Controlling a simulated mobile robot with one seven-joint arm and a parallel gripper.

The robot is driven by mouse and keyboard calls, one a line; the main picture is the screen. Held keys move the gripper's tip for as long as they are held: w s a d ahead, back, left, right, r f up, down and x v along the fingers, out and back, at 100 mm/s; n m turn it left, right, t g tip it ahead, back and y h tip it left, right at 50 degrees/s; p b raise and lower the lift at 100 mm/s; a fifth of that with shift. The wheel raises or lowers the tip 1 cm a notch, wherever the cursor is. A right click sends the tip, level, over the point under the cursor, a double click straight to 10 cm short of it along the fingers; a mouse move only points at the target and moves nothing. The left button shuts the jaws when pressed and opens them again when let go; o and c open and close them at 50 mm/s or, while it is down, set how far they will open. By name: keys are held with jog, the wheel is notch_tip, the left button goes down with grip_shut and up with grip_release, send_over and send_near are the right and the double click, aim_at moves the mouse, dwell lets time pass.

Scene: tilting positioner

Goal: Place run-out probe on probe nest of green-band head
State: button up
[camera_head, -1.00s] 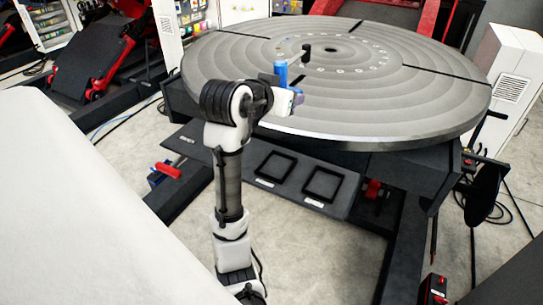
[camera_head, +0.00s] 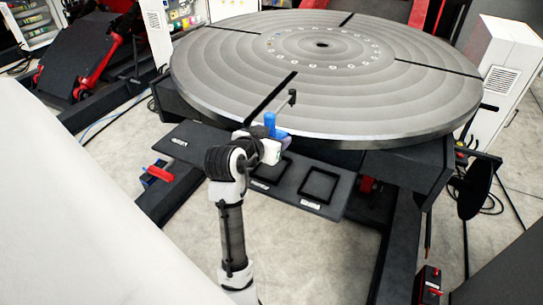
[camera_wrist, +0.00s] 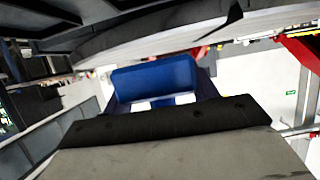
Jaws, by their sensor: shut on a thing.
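My gripper (camera_head: 277,138) is shut on a blue block-like part, which I take to be the run-out probe (camera_head: 270,122). A small dark upright piece (camera_head: 292,97) stands just right of the blue part and seems to belong to it. In the wrist view the blue body (camera_wrist: 155,76) sits across the middle, between the fingers. My gripper is at the near edge of the round table (camera_head: 400,125), above the dark shelf. I cannot make out a green-band head or its probe nest in either view.
The round table has dark radial slots and a ring of small holes. The dark shelf (camera_head: 335,208) below its near edge bears two square frames (camera_head: 319,185), (camera_head: 287,181) with labels. A white cabinet (camera_head: 505,75) stands at the right. A red-handled part (camera_head: 158,173) is at the left.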

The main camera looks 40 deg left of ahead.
aim_at(272, 169)
notch_tip(272, 169, down, 7)
jog(key=shift+r+p, duration=0.15)
jog(key=shift+p, duration=0.2)
jog(key=shift+f+b, duration=0.45)
jog(key=shift+f, duration=0.15)
jog(key=o, duration=1.4)
jog(key=shift+d+f, duration=0.1)
jog(key=shift+f, duration=0.1)
jog(key=shift+o, duration=0.2)
jog(key=shift+r, duration=0.1)
